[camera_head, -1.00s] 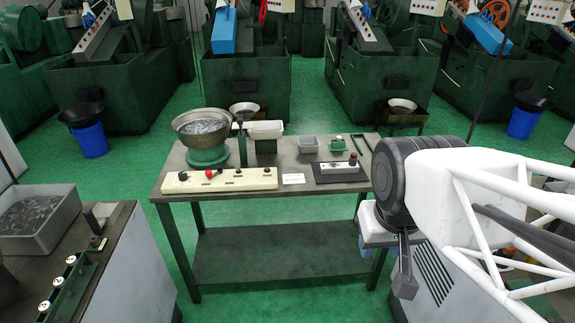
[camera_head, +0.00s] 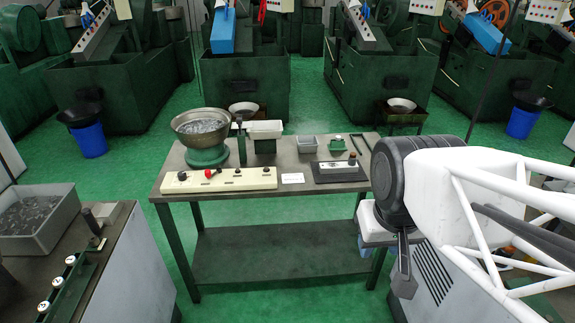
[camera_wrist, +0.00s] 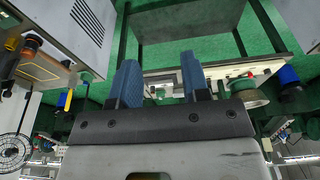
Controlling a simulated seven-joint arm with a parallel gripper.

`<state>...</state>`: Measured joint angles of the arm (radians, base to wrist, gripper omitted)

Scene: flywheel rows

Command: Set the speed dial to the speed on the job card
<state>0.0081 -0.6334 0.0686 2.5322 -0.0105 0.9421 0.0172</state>
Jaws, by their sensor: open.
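A long cream control panel (camera_head: 222,181) lies along the front left of the table. It carries a red knob (camera_head: 209,173) and several small dark knobs; I cannot tell which is the speed dial, and its markings are too small to read. A white card (camera_head: 292,178), perhaps the job card, lies just right of the panel; its print is unreadable. My gripper (camera_head: 404,270) hangs at the right, in front of the table's right end and apart from the panel. In the wrist view my gripper (camera_wrist: 159,78) shows two blue fingers spread apart with nothing between them.
A grey tray of parts (camera_head: 40,222) stands on a bench at left. Green floor in front of the table is clear.

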